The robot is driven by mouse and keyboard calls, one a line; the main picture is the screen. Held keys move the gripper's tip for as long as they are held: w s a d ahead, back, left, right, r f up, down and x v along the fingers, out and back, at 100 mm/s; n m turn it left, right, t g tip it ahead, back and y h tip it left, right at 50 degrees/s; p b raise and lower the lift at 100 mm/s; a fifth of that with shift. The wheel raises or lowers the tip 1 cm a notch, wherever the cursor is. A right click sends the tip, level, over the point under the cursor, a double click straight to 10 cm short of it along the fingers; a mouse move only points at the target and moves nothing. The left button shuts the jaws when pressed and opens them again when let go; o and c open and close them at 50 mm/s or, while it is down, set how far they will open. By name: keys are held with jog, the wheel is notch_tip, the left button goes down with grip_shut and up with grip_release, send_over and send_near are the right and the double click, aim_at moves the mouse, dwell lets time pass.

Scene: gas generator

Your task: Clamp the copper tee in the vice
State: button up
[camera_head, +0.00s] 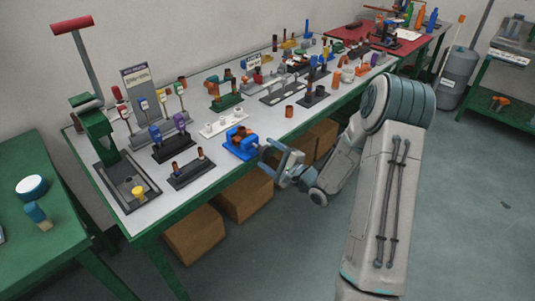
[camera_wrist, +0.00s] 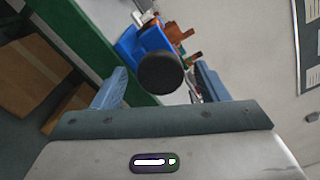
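The blue vice (camera_head: 240,144) stands at the front edge of the long table. It also shows in the wrist view (camera_wrist: 128,46). A copper-coloured piece, seemingly the tee (camera_wrist: 177,32), shows at the vice; I cannot tell whether the jaws grip it. A dark round knob (camera_wrist: 160,73) on the vice's near side lies between my fingers in the wrist view. My gripper (camera_head: 266,156) is open in front of the vice, its two fingers spread either side of the knob in that view. I see no contact with the knob.
A dark rack (camera_head: 190,174) with copper parts stands left of the vice, and a white rack (camera_head: 222,126) stands behind it. A copper cup (camera_head: 289,111) is to the right. Cardboard boxes (camera_head: 243,192) sit under the table. Floor in front is clear.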

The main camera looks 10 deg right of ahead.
dwell(0.4)
jog(key=n+b, duration=0.1)
jog(key=n, duration=0.1)
jog(key=n+b, duration=0.1)
jog(key=b, duration=0.1)
jog(key=shift+f+n, duration=0.2)
jog(key=shift+n, duration=0.2)
jog(key=shift+r+n+b, duration=0.2)
jog(key=shift+n+b, duration=0.15)
jog(key=shift+n, duration=0.55)
jog(key=c, duration=1)
jog(key=shift+m+p, duration=1.7)
jog(key=shift+p, duration=0.65)
jog(key=shift+m+p, duration=1.1)
jog(key=shift+p, duration=0.15)
